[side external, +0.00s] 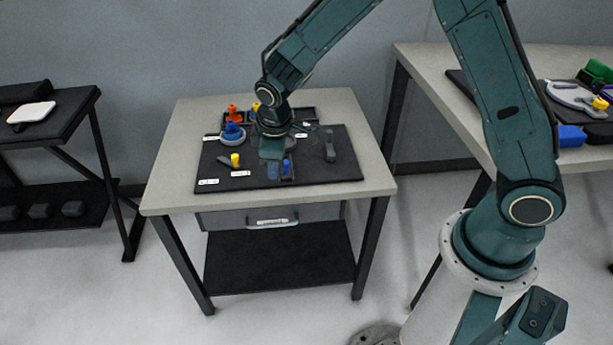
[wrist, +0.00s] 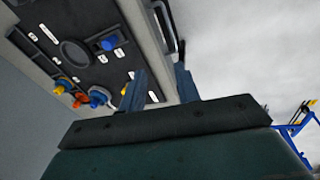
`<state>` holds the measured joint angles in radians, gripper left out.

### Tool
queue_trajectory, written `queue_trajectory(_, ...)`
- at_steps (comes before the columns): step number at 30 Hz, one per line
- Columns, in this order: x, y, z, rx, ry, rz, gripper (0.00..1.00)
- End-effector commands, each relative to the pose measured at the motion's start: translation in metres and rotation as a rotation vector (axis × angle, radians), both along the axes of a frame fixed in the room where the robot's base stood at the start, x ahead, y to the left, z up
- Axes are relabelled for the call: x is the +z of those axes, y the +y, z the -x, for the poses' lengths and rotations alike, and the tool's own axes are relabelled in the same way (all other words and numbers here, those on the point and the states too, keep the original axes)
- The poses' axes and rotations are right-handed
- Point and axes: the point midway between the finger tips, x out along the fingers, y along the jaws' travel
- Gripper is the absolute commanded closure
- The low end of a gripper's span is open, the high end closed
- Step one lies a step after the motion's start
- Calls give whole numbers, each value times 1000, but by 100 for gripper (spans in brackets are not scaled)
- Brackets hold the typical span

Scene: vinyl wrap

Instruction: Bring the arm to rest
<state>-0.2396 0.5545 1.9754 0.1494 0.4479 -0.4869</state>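My gripper (side external: 275,158) hangs over the black mat (side external: 335,180) on the middle table. In the wrist view its two fingers (wrist: 160,82) stand apart, with nothing visible held between them. A small blue-topped piece (side external: 287,166) shows close to the gripper in the side view; whether they touch I cannot tell. A blue piece (side external: 232,131) and an orange piece (side external: 233,114) stand at the mat's back left. The upper arm is bent over the table.
A dark tool (side external: 330,147) lies on the mat's right side. A drawer (side external: 270,219) sits under the tabletop. A second table (side external: 440,80) with several tools is at right. A black shelf (side external: 60,125) with a white pad (side external: 30,112) is at left.

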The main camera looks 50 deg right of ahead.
Motion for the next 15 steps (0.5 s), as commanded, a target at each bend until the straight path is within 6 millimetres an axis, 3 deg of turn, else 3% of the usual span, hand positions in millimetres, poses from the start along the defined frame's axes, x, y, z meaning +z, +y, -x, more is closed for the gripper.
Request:
queue_trajectory(3,34,-8,10,-49,-29,-24,68)
queue_trajectory(15,122,-32,60,-202,-106,-100,68)
